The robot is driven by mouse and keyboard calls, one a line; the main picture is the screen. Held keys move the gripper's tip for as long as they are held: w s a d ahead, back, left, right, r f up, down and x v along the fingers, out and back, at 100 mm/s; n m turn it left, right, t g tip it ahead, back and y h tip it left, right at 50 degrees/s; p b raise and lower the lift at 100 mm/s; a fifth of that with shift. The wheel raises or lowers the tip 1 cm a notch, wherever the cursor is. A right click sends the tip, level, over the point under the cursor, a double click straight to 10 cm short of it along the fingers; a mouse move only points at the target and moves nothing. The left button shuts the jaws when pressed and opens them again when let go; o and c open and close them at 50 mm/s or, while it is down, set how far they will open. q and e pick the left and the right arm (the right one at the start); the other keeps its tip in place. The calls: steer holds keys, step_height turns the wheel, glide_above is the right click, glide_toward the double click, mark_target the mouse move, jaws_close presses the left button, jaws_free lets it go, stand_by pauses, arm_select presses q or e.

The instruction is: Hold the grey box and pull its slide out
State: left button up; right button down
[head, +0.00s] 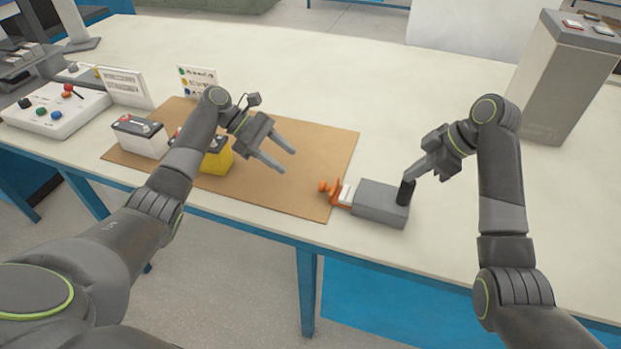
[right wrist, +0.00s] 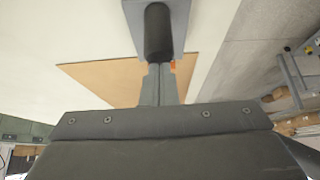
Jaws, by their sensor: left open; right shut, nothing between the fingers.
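The grey box (head: 379,204) lies on the table right of the brown mat, with a black upright post (head: 405,191) at its right end. A white slide (head: 346,194) with an orange handle (head: 328,188) shows at its left end. My left gripper (head: 287,160) is open and empty above the mat, up and left of the handle. My right gripper (head: 408,179) is shut with nothing in it, its fingertips close to the post. In the right wrist view the fingers (right wrist: 160,72) point at the post (right wrist: 158,35); whether they touch cannot be told.
The brown mat (head: 310,190) bears a white battery (head: 140,138) and a yellow battery (head: 217,158), partly behind my left arm. A button panel (head: 55,112) is at far left. A tall grey cabinet (head: 560,80) stands at back right. The table (head: 400,110) behind the box is clear.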

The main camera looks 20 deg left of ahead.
mark_target(320, 185)
arm_select(q)
steer(key=shift+g+y, duration=0.3)
steer(key=shift+y, duration=0.5)
steer(key=x, duration=0.7)
steer(key=w+d+r+x, duration=0.1)
steer(key=x, duration=0.3)
steer(key=shift+d, duration=0.1)
jaws_close()
